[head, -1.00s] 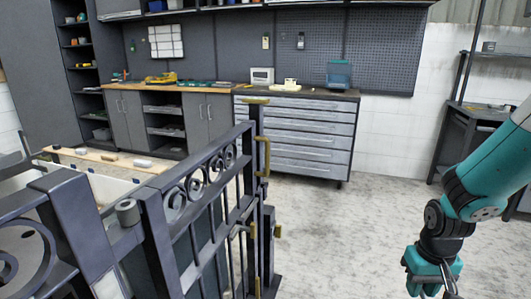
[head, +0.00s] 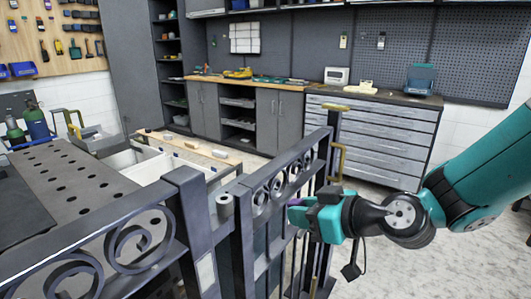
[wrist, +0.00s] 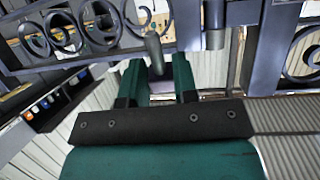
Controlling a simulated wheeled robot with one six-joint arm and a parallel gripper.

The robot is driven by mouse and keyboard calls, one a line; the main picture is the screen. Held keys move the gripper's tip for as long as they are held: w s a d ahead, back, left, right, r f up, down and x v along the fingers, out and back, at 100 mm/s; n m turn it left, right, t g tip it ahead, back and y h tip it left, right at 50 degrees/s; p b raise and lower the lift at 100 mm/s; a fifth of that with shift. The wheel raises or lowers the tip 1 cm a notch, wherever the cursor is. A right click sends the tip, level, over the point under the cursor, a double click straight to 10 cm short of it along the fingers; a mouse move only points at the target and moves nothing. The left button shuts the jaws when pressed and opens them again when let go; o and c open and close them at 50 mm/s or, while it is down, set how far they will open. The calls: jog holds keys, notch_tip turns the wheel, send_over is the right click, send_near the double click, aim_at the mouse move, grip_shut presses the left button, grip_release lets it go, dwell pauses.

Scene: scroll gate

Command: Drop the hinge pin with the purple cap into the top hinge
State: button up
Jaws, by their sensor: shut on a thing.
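My gripper (head: 297,208) is to the right of the top hinge in the head view, its fingers toward the gate. A small purple patch, the cap of the hinge pin (head: 294,202), shows at the fingertips. In the wrist view, my gripper (wrist: 159,75) is shut on the pin, whose grey shaft (wrist: 154,50) shows between and beyond the fingers. The top hinge (head: 225,203) is a grey open-topped barrel between the gate leaf and its post. What looks like its barrel (wrist: 214,25) is right of the pin in the wrist view. The pin is apart from the hinge.
The dark gate leaf (head: 290,175) with scrollwork and bars stands close to my gripper. A perforated table (head: 70,185) is at left behind the fixed scroll panel (head: 120,245). Drawers (head: 375,140) line the back wall. Open floor lies right of the gate.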

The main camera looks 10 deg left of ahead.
jog(key=s+a+r+y, duration=0.2)
jog(key=a+r, duration=0.1)
jog(key=r, duration=0.2)
jog(key=s+a+r+n+y+p, duration=0.1)
jog(key=s+a+r+y, duration=0.1)
jog(key=r, duration=0.4)
jog(key=shift+s+a+r+y, duration=0.2)
jog(key=shift+s+a+y, duration=0.1)
jog(key=shift+a, duration=0.55)
jog(key=shift+a, duration=0.1)
jog(key=p, duration=0.7)
send_over(230, 201)
jog(key=shift+w+a+f, duration=0.1)
jog(key=shift+w+f, duration=0.05)
jog(key=shift+f, duration=0.8)
jog(key=shift+f+b, duration=1.2)
jog(key=shift+f, duration=0.3)
jog(key=shift+b, duration=0.4)
jog(key=shift+f+b, duration=1.7)
jog(key=shift+b, duration=0.45)
